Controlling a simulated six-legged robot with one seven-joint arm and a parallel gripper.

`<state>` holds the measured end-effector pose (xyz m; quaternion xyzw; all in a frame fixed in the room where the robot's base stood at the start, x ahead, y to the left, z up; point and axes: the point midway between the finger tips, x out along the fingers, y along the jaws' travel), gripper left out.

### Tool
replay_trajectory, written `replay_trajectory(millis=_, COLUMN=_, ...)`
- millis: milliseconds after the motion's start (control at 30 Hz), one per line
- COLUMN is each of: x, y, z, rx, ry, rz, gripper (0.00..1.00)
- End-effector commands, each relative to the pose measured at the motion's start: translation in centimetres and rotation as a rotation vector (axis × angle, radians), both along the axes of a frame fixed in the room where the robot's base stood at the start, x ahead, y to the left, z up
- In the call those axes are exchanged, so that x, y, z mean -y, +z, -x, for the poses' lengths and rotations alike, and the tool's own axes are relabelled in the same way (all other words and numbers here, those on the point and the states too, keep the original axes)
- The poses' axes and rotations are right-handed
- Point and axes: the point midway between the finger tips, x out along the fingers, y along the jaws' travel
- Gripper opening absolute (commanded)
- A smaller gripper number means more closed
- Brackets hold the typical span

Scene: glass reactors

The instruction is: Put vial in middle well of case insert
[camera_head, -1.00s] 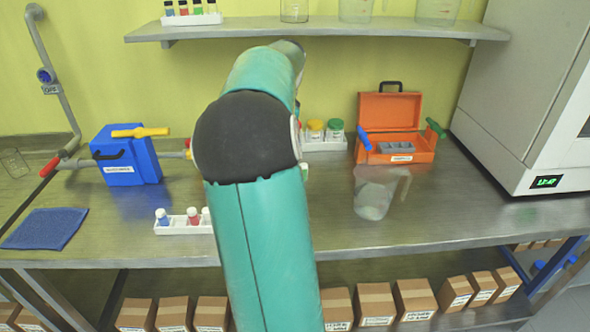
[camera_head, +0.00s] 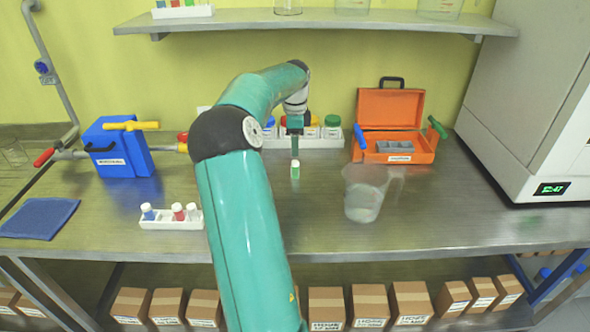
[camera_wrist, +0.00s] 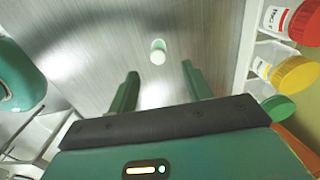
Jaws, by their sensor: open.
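A small vial (camera_head: 295,171) with green contents and a white cap stands upright on the bench, nearer than the jar rack. My gripper (camera_head: 294,153) points down just above it. In the wrist view the vial (camera_wrist: 158,52) lies past the tips of my open, empty gripper (camera_wrist: 160,72), roughly centred between the fingers and apart from them. The orange case (camera_head: 425,146) is open at the right. Its grey insert (camera_head: 395,147) sits inside; its wells are too small to make out.
A white rack (camera_head: 171,222) of several vials is at the front left. A jar rack (camera_head: 325,142) stands behind my gripper, and a blue box (camera_head: 120,150) is at left.

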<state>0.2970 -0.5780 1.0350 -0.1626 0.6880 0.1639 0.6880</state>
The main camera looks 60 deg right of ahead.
Motion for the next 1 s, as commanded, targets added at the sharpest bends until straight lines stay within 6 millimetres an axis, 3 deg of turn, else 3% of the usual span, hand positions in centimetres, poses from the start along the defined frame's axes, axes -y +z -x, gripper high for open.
replay_trajectory(millis=100, x=0.0, y=-2.0, z=0.0, rx=-0.002, ry=0.002, rz=-0.002, gripper=0.49)
replay_trajectory(millis=367, x=0.0, y=-3.8, z=0.0, rx=0.000, ry=0.004, rz=-0.001, gripper=0.49)
replay_trajectory(millis=633, x=0.1, y=-7.7, z=0.3, rx=0.000, ry=0.006, rz=-0.001, gripper=0.49)
replay_trajectory(millis=900, x=0.1, y=-8.2, z=0.2, rx=0.000, ry=0.006, rz=0.001, gripper=0.49)
replay_trajectory(millis=1000, x=0.1, y=-8.2, z=0.2, rx=0.000, ry=0.007, rz=0.001, gripper=0.30)
